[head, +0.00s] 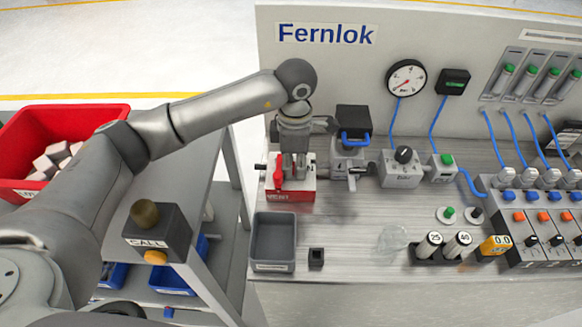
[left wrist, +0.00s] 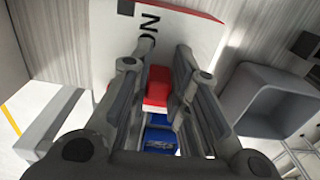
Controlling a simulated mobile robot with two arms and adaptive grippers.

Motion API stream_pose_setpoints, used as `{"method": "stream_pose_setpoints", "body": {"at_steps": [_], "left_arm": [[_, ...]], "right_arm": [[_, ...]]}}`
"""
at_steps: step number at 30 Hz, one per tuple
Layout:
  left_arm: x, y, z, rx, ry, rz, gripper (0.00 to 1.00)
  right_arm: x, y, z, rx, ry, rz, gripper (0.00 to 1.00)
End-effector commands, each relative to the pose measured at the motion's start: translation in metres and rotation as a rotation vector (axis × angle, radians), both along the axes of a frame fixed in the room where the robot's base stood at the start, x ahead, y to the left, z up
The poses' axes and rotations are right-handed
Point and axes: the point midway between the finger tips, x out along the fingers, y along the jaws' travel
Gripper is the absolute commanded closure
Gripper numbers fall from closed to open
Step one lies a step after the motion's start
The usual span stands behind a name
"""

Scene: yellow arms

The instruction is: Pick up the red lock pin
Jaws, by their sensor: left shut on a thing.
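A red part, which I take to be the red lock pin (head: 279,173), stands upright at the white and red VENT block (head: 304,194) at the left end of the bench. My left gripper (head: 293,174) points down over this block, fingers closed in. In the left wrist view the red lock pin (left wrist: 157,86) shows between the two fingers (left wrist: 165,90), with a blue piece (left wrist: 160,136) closer to the camera. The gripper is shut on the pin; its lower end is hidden. My right gripper is not in view.
A grey bin (head: 273,215) and a small black holder (head: 316,258) stand in front of the block. A grey valve unit with a blue handle (head: 355,137) is close on the right. The Fernlok panel (head: 450,40) rises behind. The bench front centre is mostly clear.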

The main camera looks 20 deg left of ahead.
Motion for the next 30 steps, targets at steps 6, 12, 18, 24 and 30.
{"method": "stream_pose_setpoints", "body": {"at_steps": [6, 12, 18, 24, 30], "left_arm": [[0.001, 0.0, 0.003, 0.0, -0.002, 0.0, 0.98], [0.001, 0.0, 0.022, -0.002, -0.005, 0.0, 0.98], [-0.014, 0.009, 0.05, 0.0, -0.005, 0.0, 0.98], [-0.043, 0.026, 0.089, 0.001, -0.007, 0.0, 0.98], [-0.082, 0.048, 0.108, 0.002, -0.006, 0.001, 0.98]], "right_arm": [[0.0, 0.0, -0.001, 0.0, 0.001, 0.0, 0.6], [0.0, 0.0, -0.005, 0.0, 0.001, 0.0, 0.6], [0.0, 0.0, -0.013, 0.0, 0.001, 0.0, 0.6], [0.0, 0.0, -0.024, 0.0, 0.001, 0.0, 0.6], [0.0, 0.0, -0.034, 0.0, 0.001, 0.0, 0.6]]}}
